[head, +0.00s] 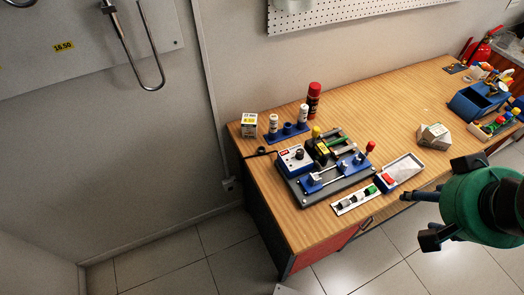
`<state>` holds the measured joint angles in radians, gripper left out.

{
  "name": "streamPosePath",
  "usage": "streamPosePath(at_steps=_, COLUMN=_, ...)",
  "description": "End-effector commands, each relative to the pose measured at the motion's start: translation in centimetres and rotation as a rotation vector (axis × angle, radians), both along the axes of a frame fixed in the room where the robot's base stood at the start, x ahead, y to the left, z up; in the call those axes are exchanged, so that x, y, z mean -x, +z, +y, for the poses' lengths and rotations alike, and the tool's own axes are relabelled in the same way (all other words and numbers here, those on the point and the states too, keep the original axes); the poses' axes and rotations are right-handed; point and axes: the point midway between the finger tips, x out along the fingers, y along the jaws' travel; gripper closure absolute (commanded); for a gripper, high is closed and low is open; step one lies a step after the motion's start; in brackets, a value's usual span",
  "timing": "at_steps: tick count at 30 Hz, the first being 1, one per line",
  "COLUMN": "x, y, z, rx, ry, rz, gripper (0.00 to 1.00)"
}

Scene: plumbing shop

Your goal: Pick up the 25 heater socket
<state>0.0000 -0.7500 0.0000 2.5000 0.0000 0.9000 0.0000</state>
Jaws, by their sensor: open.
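A white strip (342,209) lies near the front edge of the workbench. Several small sockets stand in a row on it: dark and grey ones (348,202) and a green-topped one (370,190). Their labels are too small to read, so I cannot tell which is the 25 heater socket. My gripper (416,219) is at the right, its fingers spread and empty, pointing left. In the picture it is right of the strip and apart from it.
A fixture with blue clamps (318,180) stands behind the strip. A white tray (411,164) is right of it. Bottles in a blue rack (287,132), a red can (314,96) and a beige block (434,136) stand farther back. The wooden bench (375,105) is clear in the middle.

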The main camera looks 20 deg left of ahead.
Motion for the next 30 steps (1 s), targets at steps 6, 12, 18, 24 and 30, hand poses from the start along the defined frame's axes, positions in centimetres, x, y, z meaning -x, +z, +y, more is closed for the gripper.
streamPosePath(at_steps=6, x=0.0, y=0.0, z=0.0, rx=0.0, ry=0.0, rz=0.0, gripper=0.51)
streamPosePath(at_steps=12, x=-0.3, y=0.1, z=0.1, rx=-0.001, ry=0.002, rz=0.002, gripper=0.51)
streamPosePath(at_steps=18, x=-2.3, y=0.5, z=1.1, rx=-0.007, ry=0.014, rz=0.022, gripper=0.51)
streamPosePath(at_steps=24, x=-6.4, y=0.8, z=3.4, rx=-0.02, ry=0.035, rz=0.06, gripper=0.51)
streamPosePath(at_steps=30, x=-11.5, y=0.5, z=6.9, rx=-0.029, ry=0.06, rz=0.105, gripper=0.51)
